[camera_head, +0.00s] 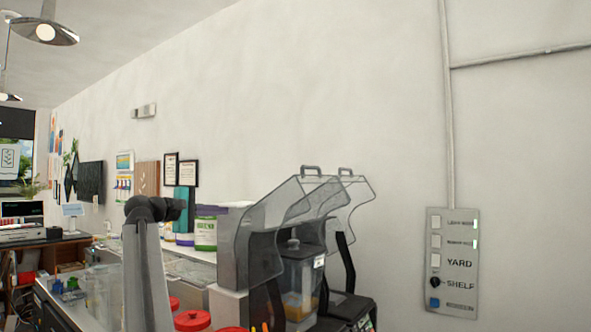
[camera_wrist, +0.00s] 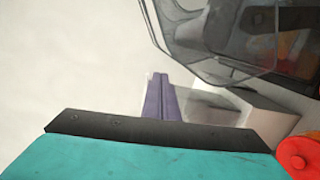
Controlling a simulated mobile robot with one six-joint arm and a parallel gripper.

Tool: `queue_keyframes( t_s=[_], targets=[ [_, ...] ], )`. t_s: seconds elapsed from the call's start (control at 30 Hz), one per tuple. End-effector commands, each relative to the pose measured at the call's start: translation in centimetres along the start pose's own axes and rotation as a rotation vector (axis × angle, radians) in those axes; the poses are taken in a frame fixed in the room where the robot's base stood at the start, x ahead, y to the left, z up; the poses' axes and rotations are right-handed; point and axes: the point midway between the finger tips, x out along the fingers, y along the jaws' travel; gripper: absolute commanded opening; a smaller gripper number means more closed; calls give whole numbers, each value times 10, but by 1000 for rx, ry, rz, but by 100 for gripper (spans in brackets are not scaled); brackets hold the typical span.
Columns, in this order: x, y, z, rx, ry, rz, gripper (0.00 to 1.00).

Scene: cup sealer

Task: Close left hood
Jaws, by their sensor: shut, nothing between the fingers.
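The left hood (camera_head: 258,240) is a smoky, see-through cover with a handle on top. In the head view it stands raised and tilted back to the left, leaving the front of its jar (camera_head: 302,280) exposed. Its clear edge fills the upper right of the wrist view (camera_wrist: 205,45). My gripper (camera_wrist: 160,78) shows there as two purple fingers pressed together, with nothing between them. The fingertips appear to the left of and below the hood's edge; contact cannot be made out.
The right hood (camera_head: 352,208) is also raised, beside and behind the left one. Red-lidded containers (camera_head: 192,320) stand in front of the machine. A switch panel (camera_head: 452,262) is on the wall at right.

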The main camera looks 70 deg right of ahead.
Motion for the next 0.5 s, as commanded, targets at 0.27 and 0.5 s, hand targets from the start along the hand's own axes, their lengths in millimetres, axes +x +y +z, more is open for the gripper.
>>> queue_keyframes(
  t_s=[0.27, 0.5],
  targets=[
    [23, 107, 95, 99, -97, 62, 0],
    [42, 129, 138, 130, -144, 71, 0]
  ],
)
